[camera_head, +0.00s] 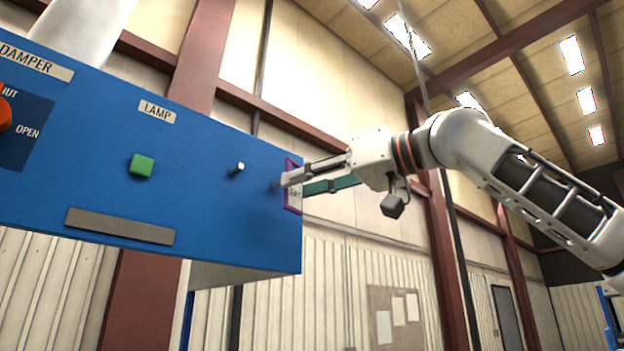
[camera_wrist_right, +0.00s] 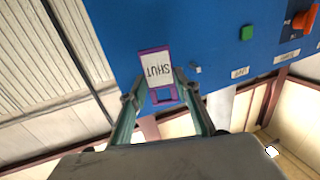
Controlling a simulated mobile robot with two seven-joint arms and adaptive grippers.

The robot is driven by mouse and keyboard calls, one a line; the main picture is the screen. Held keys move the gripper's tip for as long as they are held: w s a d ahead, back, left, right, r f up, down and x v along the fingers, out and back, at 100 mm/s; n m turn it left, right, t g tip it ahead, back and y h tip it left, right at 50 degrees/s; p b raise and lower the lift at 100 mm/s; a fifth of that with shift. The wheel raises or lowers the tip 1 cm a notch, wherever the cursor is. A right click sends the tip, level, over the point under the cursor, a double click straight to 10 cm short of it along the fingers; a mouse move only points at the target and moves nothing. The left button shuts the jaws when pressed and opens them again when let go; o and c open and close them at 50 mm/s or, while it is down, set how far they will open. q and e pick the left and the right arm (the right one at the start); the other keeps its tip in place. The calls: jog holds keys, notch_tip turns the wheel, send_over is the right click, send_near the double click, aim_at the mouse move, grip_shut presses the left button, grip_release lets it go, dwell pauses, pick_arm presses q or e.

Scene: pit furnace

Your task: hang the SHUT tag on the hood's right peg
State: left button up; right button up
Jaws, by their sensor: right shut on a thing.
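The SHUT tag (camera_head: 295,200), white with a purple frame, is in my right gripper (camera_head: 287,182) at the right end of the blue hood (camera_head: 215,215). In the right wrist view the tag (camera_wrist_right: 155,68) is between the fingertips of the right gripper (camera_wrist_right: 156,90), its lettering upside down, in front of the blue face. One peg (camera_head: 237,168) stands bare, left of the gripper; it also shows in the wrist view (camera_wrist_right: 196,69). A small grey stub (camera_head: 275,184), perhaps the right peg, shows just left of the fingertips. Whether the tag touches it, I cannot tell. My left gripper is out of view.
The hood's face also bears a green lamp button (camera_head: 142,165), a grey strip (camera_head: 120,227) and an orange damper knob (camera_head: 4,113) at the far left. Open air lies right of the hood's edge, with a wall and red-brown steel columns (camera_head: 440,250) behind.

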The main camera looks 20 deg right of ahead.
jog(key=shift+w+a+f, duration=0.1)
jog(key=shift+w+a, duration=0.15)
jog(key=shift+w, duration=0.5)
jog(key=shift+w+a, duration=0.3)
jog(key=shift+w, duration=0.4)
jog(key=shift+w+a+f, duration=0.1)
jog(key=shift+w+a, duration=0.15)
jog(key=shift+w, duration=0.5)
jog(key=shift+w+a+f+p, duration=0.2)
jog(key=shift+w+f+p, duration=0.2)
jog(key=shift+w, duration=0.15)
jog(key=o, duration=1)
send_near(300, 190)
jog(key=shift+w+a+f, duration=0.3)
jog(key=shift+w+f, duration=0.2)
jog(key=shift+w, duration=0.05)
